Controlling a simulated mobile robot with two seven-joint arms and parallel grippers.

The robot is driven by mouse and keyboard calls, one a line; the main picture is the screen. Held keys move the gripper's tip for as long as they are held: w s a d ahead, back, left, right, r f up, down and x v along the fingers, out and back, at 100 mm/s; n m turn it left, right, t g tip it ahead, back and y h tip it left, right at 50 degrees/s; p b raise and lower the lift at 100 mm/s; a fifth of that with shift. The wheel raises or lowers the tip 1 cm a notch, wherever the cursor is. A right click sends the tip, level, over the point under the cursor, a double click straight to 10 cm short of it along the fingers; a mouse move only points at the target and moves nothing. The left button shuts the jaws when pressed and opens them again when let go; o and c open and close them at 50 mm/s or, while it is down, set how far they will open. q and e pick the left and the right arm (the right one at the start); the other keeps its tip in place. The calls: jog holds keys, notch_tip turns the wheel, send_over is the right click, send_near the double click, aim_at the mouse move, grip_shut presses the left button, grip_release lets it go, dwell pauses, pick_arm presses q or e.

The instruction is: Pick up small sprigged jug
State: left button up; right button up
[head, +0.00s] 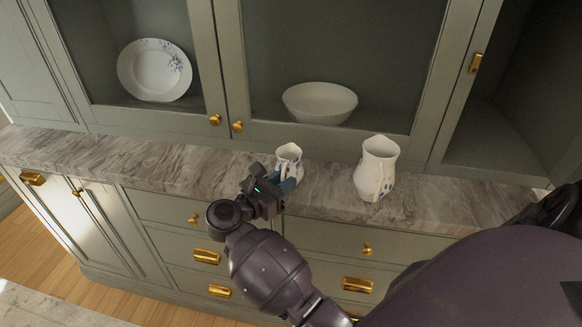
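The small sprigged jug (289,153) is white with faint blue marks and stands upright on the marble counter, near its front edge. My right gripper (279,180) is right at the jug's near side and hides its lower part. Its fingertips overlap the jug's handle side in the head view. I cannot tell whether the fingers are apart or closed on the jug. My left gripper is not in view.
A larger white jug (376,168) stands on the marble counter (140,160) to the right. A white bowl (320,103) and a patterned plate (154,70) are in the cabinet behind. The counter to the left is clear. Drawers with brass handles (206,257) lie below.

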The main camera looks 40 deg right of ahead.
jog(key=shift+a, duration=0.1)
grip_shut()
